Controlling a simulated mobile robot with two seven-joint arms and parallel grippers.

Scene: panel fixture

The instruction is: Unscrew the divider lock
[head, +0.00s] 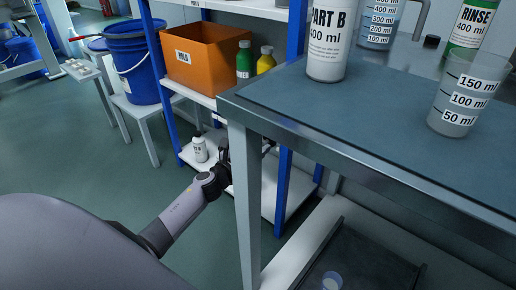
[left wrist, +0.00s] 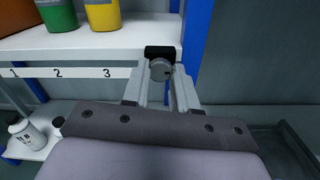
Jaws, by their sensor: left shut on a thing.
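The divider lock shows in the left wrist view as a round grey knob (left wrist: 160,70) on a black block (left wrist: 160,51) at the right end of the white shelf's front edge. My left gripper (left wrist: 163,76) has one finger on each side of the knob and is shut on it. In the head view my left gripper (head: 226,150) reaches to the shelf rack and is partly hidden by the table leg; the knob cannot be made out there. My right gripper is not in view.
The white shelf strip (left wrist: 70,72) carries numbers 1, 2 and 3. A green bottle (head: 244,62) and a yellow bottle (head: 265,60) stand above, beside an orange bin (head: 205,58). The grey table (head: 330,112) is close right of my arm.

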